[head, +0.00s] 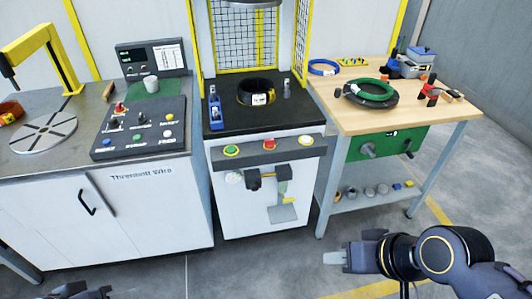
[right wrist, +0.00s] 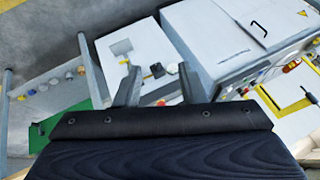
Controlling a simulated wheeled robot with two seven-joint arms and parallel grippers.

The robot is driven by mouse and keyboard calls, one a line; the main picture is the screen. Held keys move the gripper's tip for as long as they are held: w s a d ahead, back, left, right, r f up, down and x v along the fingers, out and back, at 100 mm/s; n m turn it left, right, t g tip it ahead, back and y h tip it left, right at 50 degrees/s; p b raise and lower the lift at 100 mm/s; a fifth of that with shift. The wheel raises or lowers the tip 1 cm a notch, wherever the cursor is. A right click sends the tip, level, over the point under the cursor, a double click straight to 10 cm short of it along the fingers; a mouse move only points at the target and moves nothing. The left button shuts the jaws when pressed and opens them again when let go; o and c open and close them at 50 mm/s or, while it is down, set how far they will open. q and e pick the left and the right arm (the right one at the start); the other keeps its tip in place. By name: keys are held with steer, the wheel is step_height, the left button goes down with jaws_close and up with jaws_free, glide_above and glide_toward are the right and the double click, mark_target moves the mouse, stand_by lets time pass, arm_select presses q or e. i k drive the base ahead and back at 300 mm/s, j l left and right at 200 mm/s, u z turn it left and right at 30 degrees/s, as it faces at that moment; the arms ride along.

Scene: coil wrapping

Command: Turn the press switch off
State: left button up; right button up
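The press (head: 265,115) stands in the middle of the head view, a white cabinet with a black top and a yellow-framed mesh guard. Its grey front panel (head: 250,150) carries a green button (head: 231,150), a red button (head: 270,144) and a yellow-ringed button (head: 305,141). Below the panel is a black fitting (head: 254,181); I cannot tell which part is the press switch or its state. My right gripper (head: 334,258) is low in front of the right table, apart from the press. Its fingers stand apart and empty in the right wrist view (right wrist: 158,72). My left gripper (head: 82,291) barely shows at the bottom edge.
A dark coil (head: 246,98) with a white label lies on the press top. At left is a control console (head: 140,130) on a white cabinet. At right a wooden-topped table (head: 345,115) holds green and black coils and tools. The floor before the press is clear.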

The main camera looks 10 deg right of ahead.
mark_target(269, 144)
steer(key=i+l, duration=0.15)
steer(key=i, duration=0.55)
steer(key=i+l, duration=0.15)
steer(key=i, duration=0.55)
steer(key=z, duration=0.05)
